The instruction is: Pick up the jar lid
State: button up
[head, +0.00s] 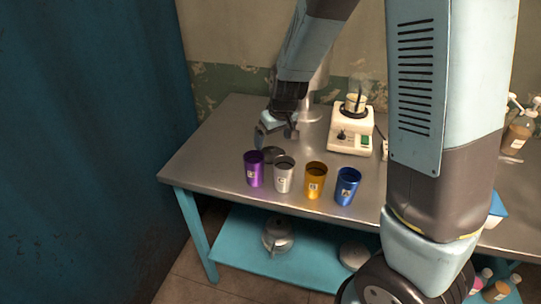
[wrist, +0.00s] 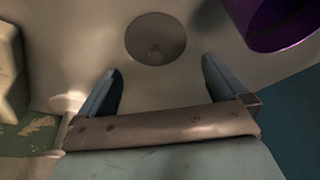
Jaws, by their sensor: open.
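The jar lid (wrist: 156,36) is a round, grey-brown disc with a small knob in the middle. It lies on the metal table, and in the head view it is the dark disc (head: 274,154) behind the purple and silver cups. My gripper (wrist: 162,66) is open and empty. In the wrist view its two fingers point toward the lid, which lies just beyond the tips and between their lines. In the head view my gripper (head: 276,136) is low over the table, just behind the lid. I cannot tell the exact height gap.
A purple cup (head: 253,169), silver cup (head: 284,175), gold cup (head: 315,181) and blue cup (head: 347,187) stand in front of the lid. The purple cup also shows in the wrist view (wrist: 278,22). A white heating device (head: 350,133) with a beaker stands right. The table's left side is clear.

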aim_at(272, 147)
jog(key=shift+d+x, duration=0.15)
jog(key=shift+x, duration=1.4)
jog(key=shift+d+x, duration=0.15)
jog(key=shift+x, duration=1.4)
jog(key=shift+w, duration=0.1)
jog(key=shift+c, duration=0.5)
jog(key=c, duration=0.5)
jog(key=shift+c, duration=0.2)
